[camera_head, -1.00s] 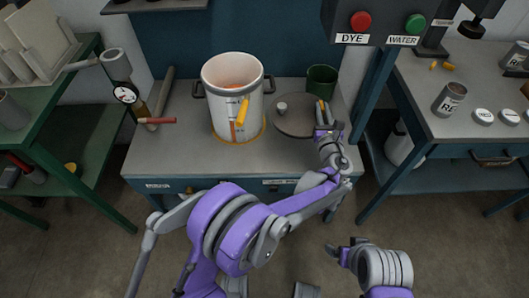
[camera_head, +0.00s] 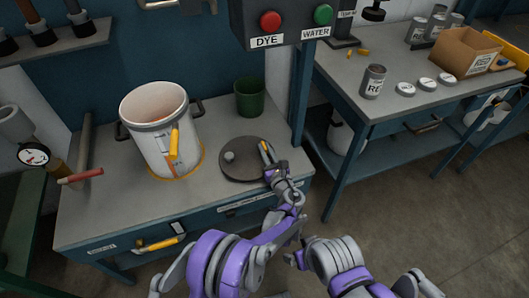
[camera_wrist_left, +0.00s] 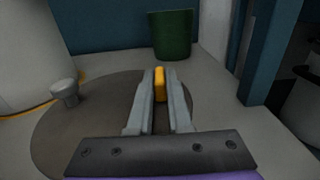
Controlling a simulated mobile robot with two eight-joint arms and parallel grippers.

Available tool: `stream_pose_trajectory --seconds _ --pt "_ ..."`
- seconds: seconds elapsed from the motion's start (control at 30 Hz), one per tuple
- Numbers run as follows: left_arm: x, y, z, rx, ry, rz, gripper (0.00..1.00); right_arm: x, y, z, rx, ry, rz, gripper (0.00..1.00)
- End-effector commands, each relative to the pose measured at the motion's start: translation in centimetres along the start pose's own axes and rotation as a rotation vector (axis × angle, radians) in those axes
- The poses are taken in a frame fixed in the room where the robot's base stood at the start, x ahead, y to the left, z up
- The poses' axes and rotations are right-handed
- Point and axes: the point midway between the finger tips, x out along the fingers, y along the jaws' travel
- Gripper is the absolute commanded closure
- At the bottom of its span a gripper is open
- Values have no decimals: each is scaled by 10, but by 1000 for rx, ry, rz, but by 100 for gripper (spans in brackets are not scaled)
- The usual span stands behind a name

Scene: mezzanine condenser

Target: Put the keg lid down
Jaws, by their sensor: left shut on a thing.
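The keg lid (camera_head: 240,172) is a flat dark disc with a small grey knob and a yellow grip at its right edge. It lies level at the bench top, right of the white keg (camera_head: 150,100); I cannot tell if a slight gap remains under it. My left gripper (camera_head: 267,155) is shut on the yellow grip. The left wrist view shows the yellow grip (camera_wrist_left: 159,84) between the fingertips and the lid (camera_wrist_left: 90,120) below. My right gripper (camera_head: 294,259) is low in front of the bench; its fingers are too small to read.
A green cup (camera_head: 250,97) stands behind the lid. A gauge (camera_head: 33,154) and a red-handled tool (camera_head: 80,176) are at the left. The dye and water button box (camera_head: 295,22) hangs above. A second bench (camera_head: 330,72) on the right holds cans and a cardboard box.

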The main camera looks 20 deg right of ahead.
Motion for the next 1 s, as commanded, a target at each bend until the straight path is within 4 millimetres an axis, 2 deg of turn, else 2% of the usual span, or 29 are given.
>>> stream_pose_trajectory --seconds 0.07,0.4,0.43,0.57,0.6,1.0 --pt "0 0 -9 1 0 0 100 3 0 1 0 -1 0 10" --pt "0 0 -12 1 0 0 100 6 0 1 0 -2 0 10" --pt "0 0 -12 0 0 0 80 5 0 1 0 -1 0 10" --pt "0 0 -11 0 0 0 56 5 0 1 0 -1 0 10" --pt "0 0 -11 0 0 0 53 5 0 1 0 -1 0 10" --pt "0 0 -7 0 -1 0 53 1 0 0 0 0 0 10"
